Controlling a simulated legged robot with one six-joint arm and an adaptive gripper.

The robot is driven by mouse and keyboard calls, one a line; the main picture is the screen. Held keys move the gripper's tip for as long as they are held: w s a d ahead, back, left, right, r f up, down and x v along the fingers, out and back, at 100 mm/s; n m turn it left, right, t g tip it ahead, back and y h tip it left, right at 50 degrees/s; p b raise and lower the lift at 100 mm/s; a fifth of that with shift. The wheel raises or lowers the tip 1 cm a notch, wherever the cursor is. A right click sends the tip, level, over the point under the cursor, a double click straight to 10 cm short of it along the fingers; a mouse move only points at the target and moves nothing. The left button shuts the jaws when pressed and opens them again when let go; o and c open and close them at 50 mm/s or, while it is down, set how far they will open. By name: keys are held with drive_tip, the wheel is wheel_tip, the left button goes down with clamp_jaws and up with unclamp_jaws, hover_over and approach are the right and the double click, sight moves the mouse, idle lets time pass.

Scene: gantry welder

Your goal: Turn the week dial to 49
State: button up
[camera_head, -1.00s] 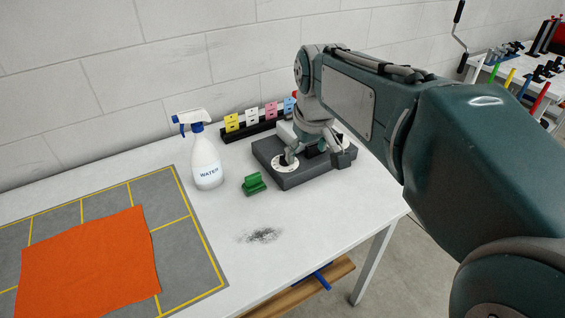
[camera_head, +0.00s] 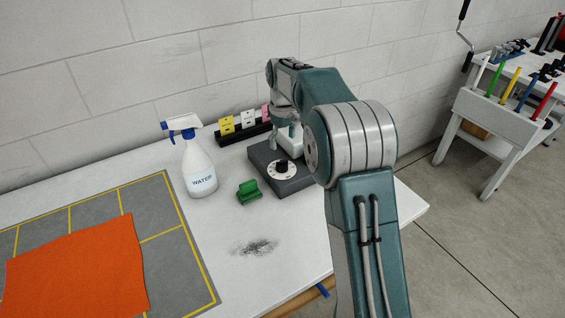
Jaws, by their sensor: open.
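The week dial (camera_head: 273,171) is a white disc with a dark knob (camera_head: 283,164) at its middle. It sits on top of a dark grey box (camera_head: 297,185) near the right end of the white table. Its numbers are too small to read. My gripper (camera_head: 284,146) is open, above the far part of the box and just behind the dial. It looks apart from the knob. My arm hides the right side of the box and part of the gripper.
A white spray bottle (camera_head: 198,172) and a green block (camera_head: 249,192) stand left of the box. A black rack (camera_head: 243,134) with coloured cards is behind it. An orange cloth (camera_head: 75,265) lies on a grey mat (camera_head: 160,217) at the left. Black powder (camera_head: 254,246) marks the table in front.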

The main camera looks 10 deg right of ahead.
sight(282, 161)
drive_tip(key=f, duration=0.7)
drive_tip(key=shift+a+f, duration=0.25)
drive_tip(key=shift+d+f, duration=0.1)
drive_tip(key=shift+f, duration=0.5)
drive_tip(key=c, duration=1.2)
